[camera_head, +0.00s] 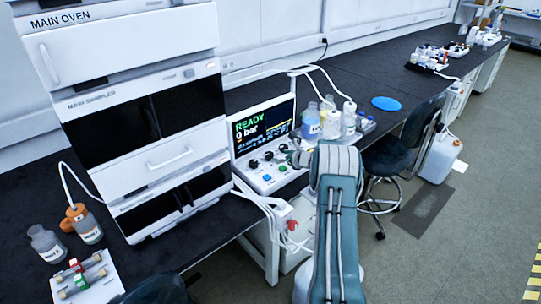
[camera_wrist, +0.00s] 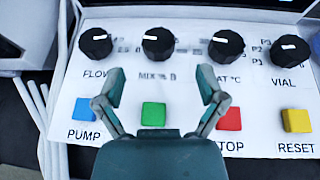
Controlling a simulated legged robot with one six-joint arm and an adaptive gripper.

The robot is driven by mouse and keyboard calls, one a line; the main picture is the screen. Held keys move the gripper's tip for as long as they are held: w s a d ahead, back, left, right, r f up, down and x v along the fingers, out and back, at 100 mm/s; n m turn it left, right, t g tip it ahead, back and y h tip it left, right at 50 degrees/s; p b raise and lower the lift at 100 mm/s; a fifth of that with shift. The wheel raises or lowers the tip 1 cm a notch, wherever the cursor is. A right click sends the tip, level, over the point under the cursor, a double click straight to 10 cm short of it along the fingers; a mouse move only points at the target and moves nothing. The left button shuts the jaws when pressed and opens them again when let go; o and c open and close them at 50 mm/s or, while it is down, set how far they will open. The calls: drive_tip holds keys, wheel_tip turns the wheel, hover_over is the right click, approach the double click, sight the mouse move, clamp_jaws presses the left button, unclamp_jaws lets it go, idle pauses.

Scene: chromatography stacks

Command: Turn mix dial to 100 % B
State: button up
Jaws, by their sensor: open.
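The mix dial (camera_wrist: 160,46) is a round black knob with a white mark at its left, above the printed label "MIX % B" in the wrist view. The numbers around it are too blurred to read. My gripper (camera_wrist: 161,85) is open and empty, its two fingers apart below the dial in the picture, one to each side of it. No contact with the dial shows. In the head view my gripper (camera_head: 299,157) is at the right part of the control panel (camera_head: 267,183), partly hidden by my arm. The display (camera_head: 262,125) above reads "READY" and "0 bar".
The flow dial (camera_wrist: 95,47) is left of the mix dial; a °C dial (camera_wrist: 226,48) and the vial dial (camera_wrist: 290,51) are right. Blue (camera_wrist: 81,109), green (camera_wrist: 153,114), red (camera_wrist: 230,119) and yellow (camera_wrist: 296,120) buttons lie below. Bottles (camera_head: 311,122) stand right of the display.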

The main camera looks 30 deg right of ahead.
sight(270, 155)
drive_tip(key=x, duration=0.6)
drive_tip(key=shift+a+r, duration=0.1)
drive_tip(key=shift+r, duration=0.05)
drive_tip(key=c, duration=1.1)
